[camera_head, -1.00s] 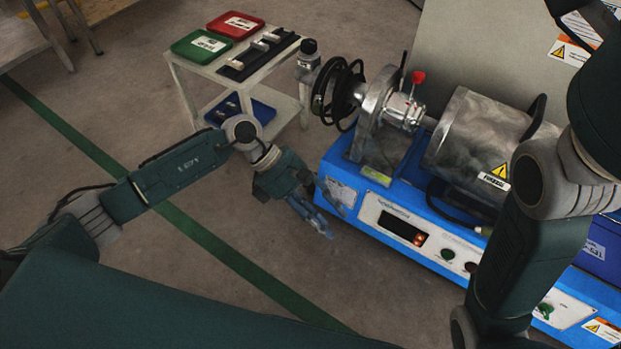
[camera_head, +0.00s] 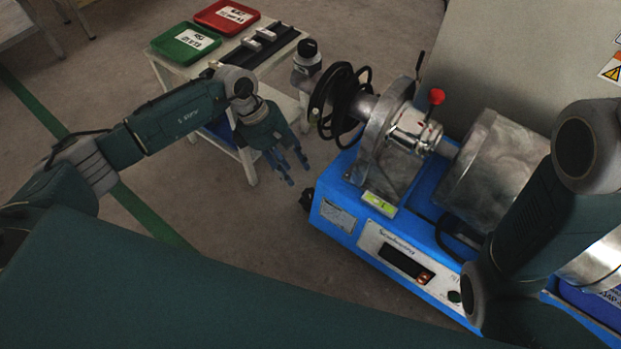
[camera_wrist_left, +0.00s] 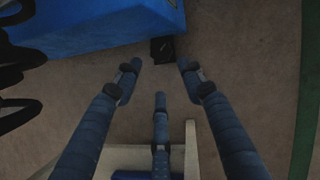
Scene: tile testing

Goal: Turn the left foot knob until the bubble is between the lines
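The blue test machine's base (camera_head: 335,215) has a dark foot knob (camera_head: 307,199) low at its left corner. The knob also seems to show in the left wrist view as a dark block (camera_wrist_left: 162,50) beside the blue base. A small yellow-green bubble level (camera_head: 379,204) sits on the base's top; its bubble and lines are too small to read. My left gripper (camera_head: 288,169) hangs left of the machine, near the knob but apart from it. Its fingers (camera_wrist_left: 158,78) are spread and empty in the left wrist view. My right gripper is out of view.
A small cart (camera_head: 247,158) stands behind my left gripper, carrying a green tray (camera_head: 186,44), a red tray (camera_head: 226,16) and a black rack. The floor in front is clear.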

